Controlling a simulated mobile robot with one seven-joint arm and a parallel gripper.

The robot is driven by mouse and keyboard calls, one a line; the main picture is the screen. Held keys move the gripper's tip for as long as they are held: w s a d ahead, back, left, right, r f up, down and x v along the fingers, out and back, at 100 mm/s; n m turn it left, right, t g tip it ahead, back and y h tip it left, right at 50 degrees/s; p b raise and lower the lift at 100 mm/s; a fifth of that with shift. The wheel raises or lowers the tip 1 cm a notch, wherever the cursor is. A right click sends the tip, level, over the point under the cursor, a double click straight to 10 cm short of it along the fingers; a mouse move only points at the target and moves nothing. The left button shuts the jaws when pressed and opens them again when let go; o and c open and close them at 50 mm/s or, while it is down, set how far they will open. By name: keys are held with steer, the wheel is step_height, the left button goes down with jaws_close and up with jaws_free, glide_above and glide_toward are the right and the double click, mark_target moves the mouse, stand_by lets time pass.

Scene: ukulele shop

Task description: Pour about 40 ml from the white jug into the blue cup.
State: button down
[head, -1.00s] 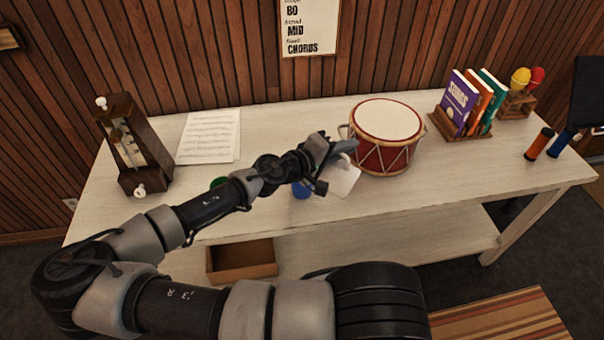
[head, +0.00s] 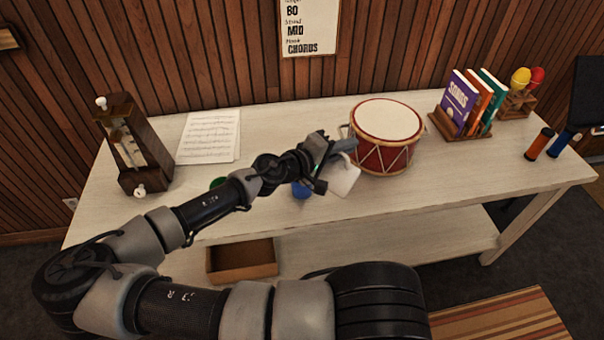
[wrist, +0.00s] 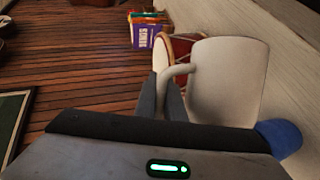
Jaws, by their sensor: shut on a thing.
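The white jug (head: 345,179) is just above or at the table's front part, in front of the drum, and looks tilted in the head view. My gripper (head: 344,150) is shut on its handle. In the wrist view the fingers (wrist: 170,95) meet the handle at the left of the white jug (wrist: 230,80). The blue cup (head: 301,190) stands on the table left of the jug, partly hidden by my wrist. Part of the blue cup also shows in the wrist view (wrist: 282,137), close to the jug's lower right. The liquid and the cup's inside are hidden.
A red drum (head: 384,140) stands right behind the jug. A green object (head: 217,182) is mostly hidden behind my arm. A metronome (head: 133,145) and sheet music (head: 209,136) are at left; books (head: 466,102) and maracas (head: 522,88) at right.

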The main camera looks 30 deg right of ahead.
mark_target(347, 159)
steer(key=shift+s+d+f+m, duration=0.25)
steer(key=shift+s+f+m, duration=0.25)
steer(key=shift+s, duration=0.05)
steer(key=shift+s+d+r+m+t+y+p, duration=0.15)
steer(key=shift+s+m+t+y+p, duration=0.2)
steer(key=shift+p, duration=0.25)
steer(key=shift+s+d+f+m+y, duration=0.1)
steer(key=shift+s+f+m+y, duration=0.1)
steer(key=shift+f+m+y, duration=0.3)
steer(key=shift+s+f+m+t+b, duration=0.1)
steer(key=shift+f+m+t+b, duration=0.25)
steer(key=shift+f, duration=0.4)
steer(key=shift+d, duration=0.1)
